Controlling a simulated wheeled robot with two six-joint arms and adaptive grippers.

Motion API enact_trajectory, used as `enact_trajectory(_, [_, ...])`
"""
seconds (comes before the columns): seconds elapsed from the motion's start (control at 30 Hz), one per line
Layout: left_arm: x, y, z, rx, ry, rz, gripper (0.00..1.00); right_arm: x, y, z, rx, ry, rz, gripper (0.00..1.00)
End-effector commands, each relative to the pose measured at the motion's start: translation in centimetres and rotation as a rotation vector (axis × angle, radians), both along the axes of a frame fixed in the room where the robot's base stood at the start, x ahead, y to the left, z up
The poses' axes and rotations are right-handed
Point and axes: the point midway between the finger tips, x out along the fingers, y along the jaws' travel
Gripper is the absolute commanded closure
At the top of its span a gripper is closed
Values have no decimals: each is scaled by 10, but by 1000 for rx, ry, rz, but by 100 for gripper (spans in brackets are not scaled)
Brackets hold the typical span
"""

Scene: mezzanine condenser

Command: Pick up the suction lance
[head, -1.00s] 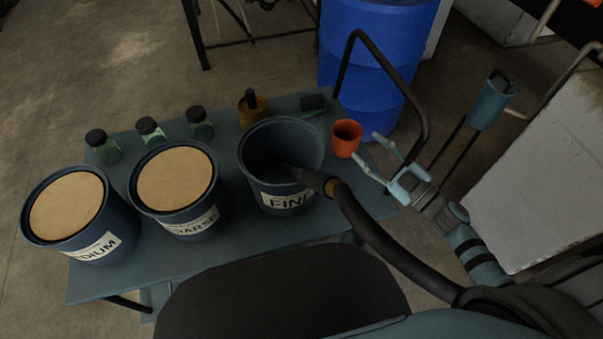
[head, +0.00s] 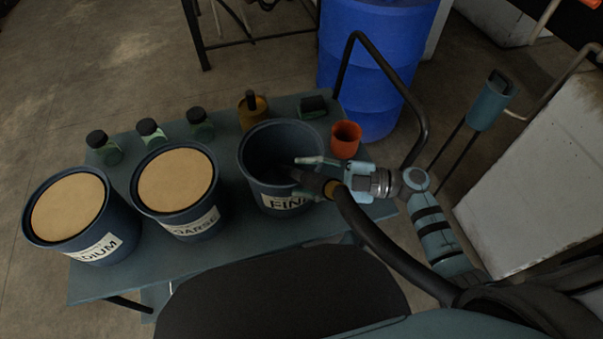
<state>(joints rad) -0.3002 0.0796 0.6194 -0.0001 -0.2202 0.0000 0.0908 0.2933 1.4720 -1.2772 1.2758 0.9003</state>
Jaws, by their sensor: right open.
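The suction lance (head: 318,184) is a dark tube with a brass-coloured collar, joined to a thick black hose (head: 385,247). Its front end reaches into the bucket labelled FINE (head: 258,182), where the tip is lost in the dark. My right gripper (head: 308,177) is open, with one light-blue finger on each side of the lance near the collar and the bucket's right rim. I cannot tell whether the fingers touch the lance. My left gripper is not in view.
Buckets labelled COARSE (head: 181,227) and MEDIUM (head: 98,252), filled with tan material, stand to the left. Several dark-capped jars (head: 151,132) line the table's (head: 225,262) back edge. An orange cup (head: 345,140) stands just behind my right gripper. A blue drum (head: 365,70) is beyond.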

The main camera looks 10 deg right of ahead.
Motion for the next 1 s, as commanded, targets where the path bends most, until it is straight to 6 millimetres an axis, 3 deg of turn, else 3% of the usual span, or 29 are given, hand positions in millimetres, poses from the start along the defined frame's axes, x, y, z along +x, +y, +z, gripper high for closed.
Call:
enact_trajectory(0.23, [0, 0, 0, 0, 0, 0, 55, 2, 6, 0, -1, -1, -1, 55])
enact_trajectory(0.5, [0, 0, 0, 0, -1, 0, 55, 2, 5, 0, -1, -1, -1, 99])
enact_trajectory(1.0, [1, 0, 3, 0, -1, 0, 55, 2, 5, 7, 1, -2, 0, 100])
